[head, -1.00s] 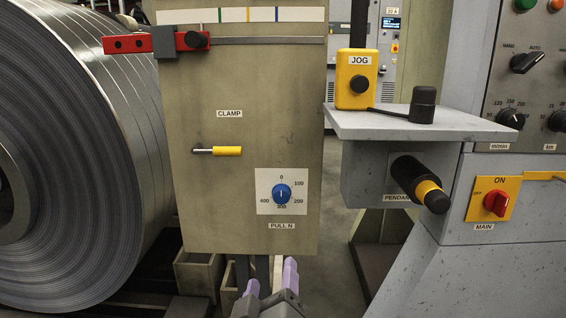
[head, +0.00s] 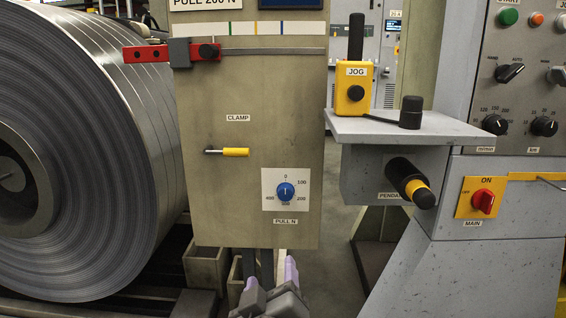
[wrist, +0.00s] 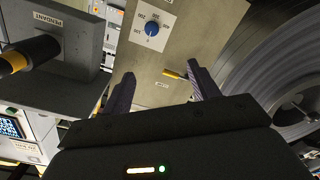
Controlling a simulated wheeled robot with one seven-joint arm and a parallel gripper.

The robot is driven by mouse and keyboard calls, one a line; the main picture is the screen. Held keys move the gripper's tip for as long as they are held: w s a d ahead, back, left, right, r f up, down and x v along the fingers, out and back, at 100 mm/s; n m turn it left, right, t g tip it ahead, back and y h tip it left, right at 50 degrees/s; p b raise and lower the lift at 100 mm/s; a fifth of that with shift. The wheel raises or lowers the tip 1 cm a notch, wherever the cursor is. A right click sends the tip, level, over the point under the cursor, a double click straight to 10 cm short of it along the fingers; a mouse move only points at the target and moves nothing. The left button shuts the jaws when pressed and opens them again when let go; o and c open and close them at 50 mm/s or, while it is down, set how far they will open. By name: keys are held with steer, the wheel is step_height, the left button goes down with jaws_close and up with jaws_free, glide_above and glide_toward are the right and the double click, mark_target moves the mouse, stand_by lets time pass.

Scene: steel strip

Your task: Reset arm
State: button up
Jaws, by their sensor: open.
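My gripper (head: 270,279) shows at the bottom middle of the head view, below the lower edge of the beige panel (head: 212,200). Its two purple fingers stand apart with nothing between them. In the wrist view my gripper (wrist: 158,90) is open and empty, its fingers pointing up the picture. Beyond them are the blue PULL N dial (wrist: 152,29) and the yellow clamp lever (wrist: 174,74). In the head view the same dial (head: 286,192) and lever (head: 235,152) are on the beige panel, above my gripper and apart from it.
A large steel coil (head: 75,150) fills the left. A grey shelf (head: 400,128) at right carries the yellow JOG pendant (head: 354,92). A black holder with a yellow band (head: 410,184) sticks out below it. The red MAIN switch (head: 483,201) is further right. Open floor (head: 325,265) shows between panel and console.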

steer(key=w+d+f+m+g+y+p, duration=0.1)
steer(key=w+d+m+g+y+p, duration=0.2)
steer(key=d+g+p, duration=0.8)
steer(key=s+d+m+g+h+p, duration=0.35)
steer(key=s+d+p, duration=0.35)
steer(key=p, duration=0.3)
step_height(320, 180, up, 37)
steer(key=p, duration=3.6)
steer(key=shift+w+a+y, duration=0.15)
steer(key=shift+a+y, duration=0.1)
steer(key=shift+y, duration=0.2)
steer(key=shift+f, duration=0.15)
